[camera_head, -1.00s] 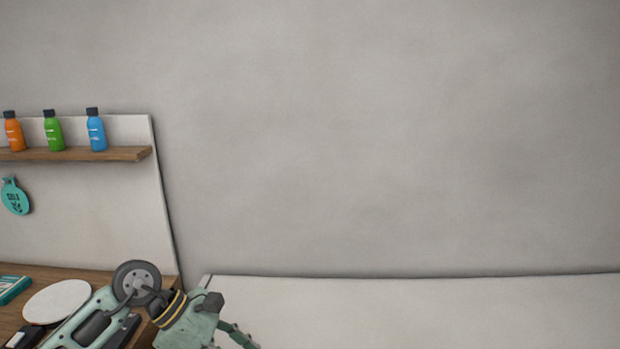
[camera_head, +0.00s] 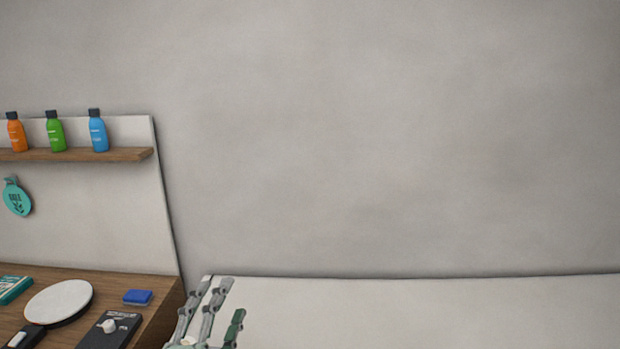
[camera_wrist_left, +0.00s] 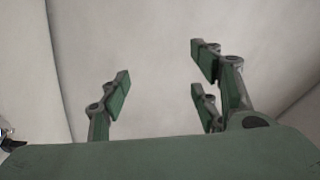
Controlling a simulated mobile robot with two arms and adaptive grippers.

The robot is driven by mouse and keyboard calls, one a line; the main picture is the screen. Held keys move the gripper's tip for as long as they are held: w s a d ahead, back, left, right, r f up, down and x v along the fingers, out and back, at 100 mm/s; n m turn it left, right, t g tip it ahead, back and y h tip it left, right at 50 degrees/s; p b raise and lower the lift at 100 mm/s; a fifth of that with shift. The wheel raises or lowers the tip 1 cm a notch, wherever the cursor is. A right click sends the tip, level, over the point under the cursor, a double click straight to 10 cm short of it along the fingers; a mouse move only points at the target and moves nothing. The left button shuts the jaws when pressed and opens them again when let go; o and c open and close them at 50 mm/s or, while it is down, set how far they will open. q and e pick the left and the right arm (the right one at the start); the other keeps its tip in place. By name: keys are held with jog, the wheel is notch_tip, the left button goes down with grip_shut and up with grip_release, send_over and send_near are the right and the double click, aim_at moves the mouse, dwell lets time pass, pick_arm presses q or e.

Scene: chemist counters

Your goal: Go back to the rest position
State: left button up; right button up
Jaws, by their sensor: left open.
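My left gripper (camera_head: 212,308) shows at the bottom of the head view, just right of the wooden counter's end. Its fingers point up and are spread open with nothing between them. In the left wrist view the green-padded fingers (camera_wrist_left: 160,92) stand apart and empty against a pale, plain background. My right gripper is not in view.
The wooden counter (camera_head: 100,280) at left carries a white round plate (camera_head: 58,301), a blue block (camera_head: 137,297), a dark device with a knob (camera_head: 110,328) and a teal box (camera_head: 14,288). Orange, green and blue bottles stand on a shelf (camera_head: 75,155). The white surface (camera_head: 430,312) at right looks bare.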

pick_arm(q)
jog(key=s+a+f+n+g+y, duration=0.2)
jog(key=a+f+n, duration=0.15)
jog(key=f, duration=0.25)
jog(key=s+a+f+n+g+y, duration=0.2)
jog(key=f+n+g, duration=0.1)
jog(key=f+n, duration=0.15)
jog(key=s+f+n+g, duration=0.3)
jog(key=s+f+g, duration=0.3)
jog(key=s+f, duration=0.45)
jog(key=s+f+n+g, duration=0.3)
jog(key=s+f+g, duration=0.3)
jog(key=s, duration=0.8)
notch_tip(320, 180, down, 34)
jog(key=s+b, duration=0.2)
jog(key=b, duration=0.4)
jog(key=s+a+f+g+b, duration=0.1)
jog(key=s+f+b, duration=0.3)
jog(key=s+f, duration=1.2)
notch_tip(320, 180, down, 3)
jog(key=shift+s+a+f+m+g, duration=0.2)
jog(key=shift+a+m+g, duration=0.2)
jog(key=shift+a, duration=0.3)
jog(key=shift+s, duration=0.15)
jog(key=shift+c, duration=0.3)
